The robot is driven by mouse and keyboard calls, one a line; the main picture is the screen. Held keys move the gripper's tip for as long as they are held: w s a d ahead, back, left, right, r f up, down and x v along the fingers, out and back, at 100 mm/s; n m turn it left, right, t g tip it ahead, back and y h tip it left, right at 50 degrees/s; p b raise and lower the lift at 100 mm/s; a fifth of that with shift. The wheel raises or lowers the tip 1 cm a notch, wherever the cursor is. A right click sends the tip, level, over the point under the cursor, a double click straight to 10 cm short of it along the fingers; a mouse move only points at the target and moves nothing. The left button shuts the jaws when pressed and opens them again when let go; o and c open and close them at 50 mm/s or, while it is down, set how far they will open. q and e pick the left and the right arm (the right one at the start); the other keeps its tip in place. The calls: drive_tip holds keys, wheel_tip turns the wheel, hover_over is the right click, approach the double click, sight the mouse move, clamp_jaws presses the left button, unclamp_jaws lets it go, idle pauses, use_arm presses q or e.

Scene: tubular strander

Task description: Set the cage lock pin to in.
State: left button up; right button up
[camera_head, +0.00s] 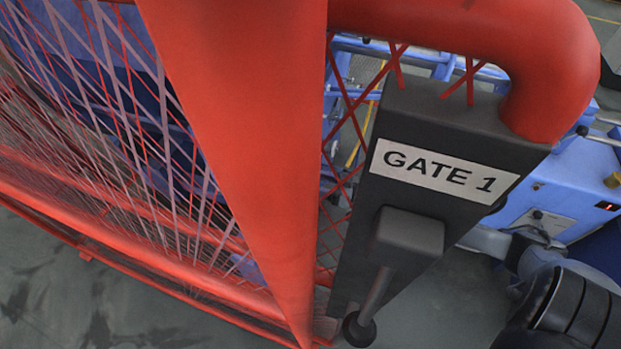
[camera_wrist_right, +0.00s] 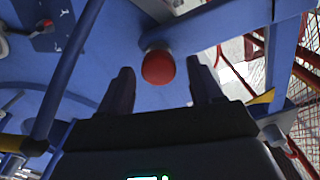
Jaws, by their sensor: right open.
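In the right wrist view a round red knob (camera_wrist_right: 158,67), likely the head of the cage lock pin, sits on a blue metal structure. My right gripper (camera_wrist_right: 160,75) is open, its two dark fingers pointing toward the knob. The knob shows between the fingertips, with a gap on each side. I cannot tell how deep it lies between them or whether the pin is in or out. In the head view the knob and the right gripper are not seen. My left gripper is not in view.
In the head view a red gate frame (camera_head: 240,130) with mesh fills the near left. A dark lock box labelled GATE 1 (camera_head: 440,172) hangs on it. A blue machine cabinet (camera_head: 560,185) stands behind, right. Blue beams (camera_wrist_right: 225,30) run close around the knob.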

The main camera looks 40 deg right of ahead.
drive_tip(key=p+v, duration=0.2)
drive_tip(key=v, duration=0.6)
drive_tip(key=shift+s, duration=0.1)
